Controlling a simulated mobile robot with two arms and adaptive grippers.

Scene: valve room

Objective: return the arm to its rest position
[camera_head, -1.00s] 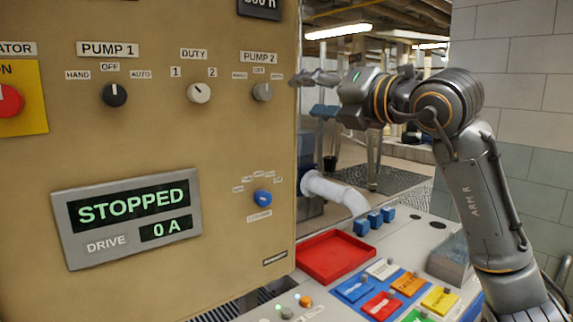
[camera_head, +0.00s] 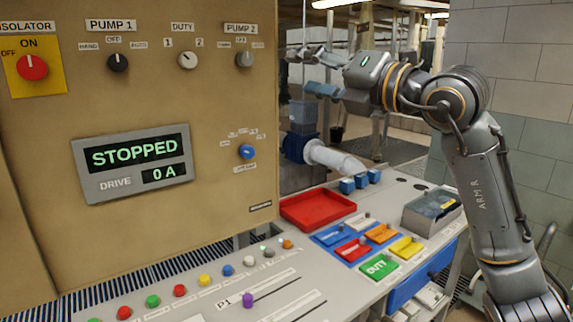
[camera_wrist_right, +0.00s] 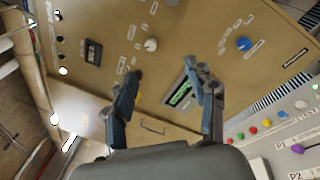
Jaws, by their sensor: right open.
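My right arm, marked ARM R, rises at the right of the head view and bends left at its elbow. My left gripper is in neither view.
A sloping console (camera_head: 255,292) with coloured buttons stands below the cabinet. It bears a red tray (camera_head: 318,210), coloured tags (camera_head: 380,266), blue blocks (camera_head: 361,182) and a grey bin (camera_head: 432,213). A tiled wall (camera_head: 515,60) is close to the right arm. A white pipe (camera_head: 335,158) runs behind.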

